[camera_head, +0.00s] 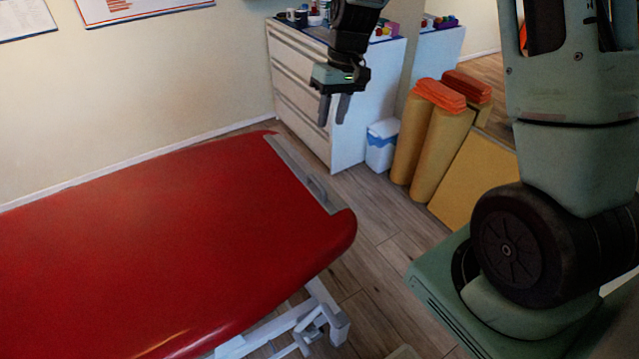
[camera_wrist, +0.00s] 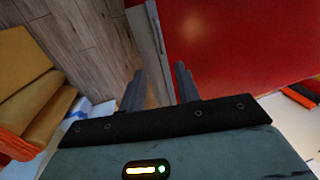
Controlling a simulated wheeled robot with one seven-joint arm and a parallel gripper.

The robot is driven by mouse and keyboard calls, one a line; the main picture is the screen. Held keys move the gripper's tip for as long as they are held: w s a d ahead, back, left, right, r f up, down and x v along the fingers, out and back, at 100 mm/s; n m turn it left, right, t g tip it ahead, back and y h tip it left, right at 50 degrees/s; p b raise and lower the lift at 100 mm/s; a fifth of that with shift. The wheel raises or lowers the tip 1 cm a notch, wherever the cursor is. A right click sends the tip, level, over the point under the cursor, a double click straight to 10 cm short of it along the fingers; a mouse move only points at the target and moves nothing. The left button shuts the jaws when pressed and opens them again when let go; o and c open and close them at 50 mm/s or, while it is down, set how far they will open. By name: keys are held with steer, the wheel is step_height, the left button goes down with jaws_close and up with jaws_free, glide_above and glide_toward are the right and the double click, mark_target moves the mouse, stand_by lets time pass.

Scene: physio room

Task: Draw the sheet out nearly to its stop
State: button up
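The red padded treatment table (camera_head: 150,230) fills the lower left of the head view and the upper right of the wrist view (camera_wrist: 240,45). A grey strip (camera_head: 292,165) with a small raised handle-like piece (camera_head: 317,187) lies along its right end. The strip also shows in the wrist view (camera_wrist: 143,40), beyond the fingers. I cannot make out a separate sheet on the red top. My gripper (camera_head: 334,112) points down above and beyond the strip's far end, apart from it. In the wrist view its fingers (camera_wrist: 159,88) are spread with nothing between them.
A white drawer unit (camera_head: 345,115) with cups and small items on top stands behind my gripper. A white-and-blue bin (camera_head: 382,145), yellow rolls (camera_head: 430,135) and orange folded pads (camera_head: 440,94) stand to its right. Wooden floor (camera_head: 375,215) is clear beside the table's end.

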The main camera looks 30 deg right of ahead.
mark_target(318, 182)
steer(key=a+f, duration=0.1)
steer(key=f, duration=0.4)
steer(key=a+f, duration=0.1)
steer(key=f, duration=0.5)
steer(key=a+f, duration=0.1)
steer(key=f, duration=0.4)
steer(key=shift+a+f, duration=0.2)
steer(key=shift+f, duration=0.15)
jaws_close()
